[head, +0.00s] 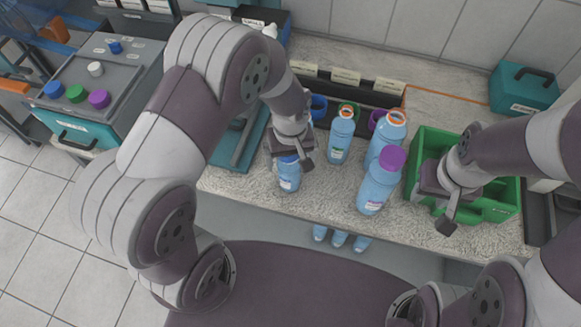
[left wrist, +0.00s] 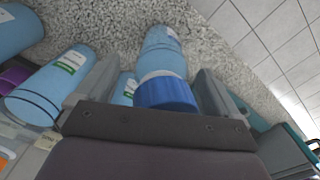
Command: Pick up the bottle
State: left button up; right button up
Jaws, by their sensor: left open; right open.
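A light-blue bottle (head: 289,178) with a blue cap stands upright on the speckled counter, under my left gripper (head: 292,160). In the left wrist view the blue cap (left wrist: 166,92) lies between the two fingers of my left gripper (left wrist: 155,95), which is open around it. My right gripper (head: 446,205) is open and empty over the green crate, right of the purple-capped bottle.
The green crate (head: 492,200) stands at the right of the counter (head: 240,188). A teal case (head: 523,88) is at the back right. A teal-fronted box (head: 85,135) with coloured caps is at the left.

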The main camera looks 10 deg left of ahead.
pick_arm(q)
jog(key=shift+a, duration=0.25)
jog(key=c, duration=1.8)
jog(key=shift+d, duration=0.15)
grip_shut()
jog(key=shift+w, duration=0.1)
